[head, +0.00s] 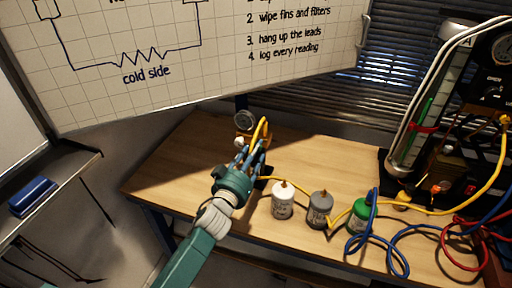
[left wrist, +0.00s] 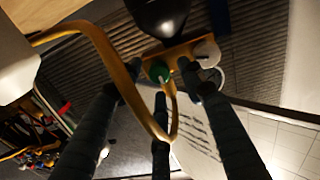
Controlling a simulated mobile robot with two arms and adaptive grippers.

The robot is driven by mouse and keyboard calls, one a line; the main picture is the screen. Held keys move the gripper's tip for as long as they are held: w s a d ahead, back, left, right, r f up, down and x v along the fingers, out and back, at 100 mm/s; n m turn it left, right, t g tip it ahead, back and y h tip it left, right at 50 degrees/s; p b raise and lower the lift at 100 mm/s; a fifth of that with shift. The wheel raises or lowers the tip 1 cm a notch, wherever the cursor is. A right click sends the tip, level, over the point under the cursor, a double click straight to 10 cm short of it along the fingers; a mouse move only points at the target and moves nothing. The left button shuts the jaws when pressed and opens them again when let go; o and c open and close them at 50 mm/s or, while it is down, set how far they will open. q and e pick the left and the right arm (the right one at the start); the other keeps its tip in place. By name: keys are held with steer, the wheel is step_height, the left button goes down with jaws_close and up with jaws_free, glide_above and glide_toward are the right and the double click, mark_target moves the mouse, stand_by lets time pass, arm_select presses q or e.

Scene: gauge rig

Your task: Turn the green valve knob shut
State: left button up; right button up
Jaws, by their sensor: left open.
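The green valve knob (left wrist: 159,71) shows in the left wrist view on a brass manifold (left wrist: 178,55), below a dark round gauge body (left wrist: 160,14). A pale knob (left wrist: 207,52) sits on the manifold's right end. In the head view the gauge (head: 244,119) stands at the table's back edge, with a white knob (head: 239,142) below it; I cannot make out the green knob there. My left gripper (head: 252,153) is open right in front of the manifold. In the left wrist view its spread fingers (left wrist: 160,92) surround the green knob's area; contact is unclear. My right gripper is not in view.
A yellow hose (left wrist: 133,92) loops between the fingers. White (head: 283,202), grey (head: 320,210) and green (head: 361,216) canisters stand to the right on the wooden table (head: 310,165). Blue and red hoses (head: 405,262) lie further right, beside a dark instrument rig (head: 455,150).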

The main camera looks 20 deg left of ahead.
arm_select(q)
steer(key=shift+w+d, duration=0.1)
steer(key=shift+w, duration=0.9)
jaws_close()
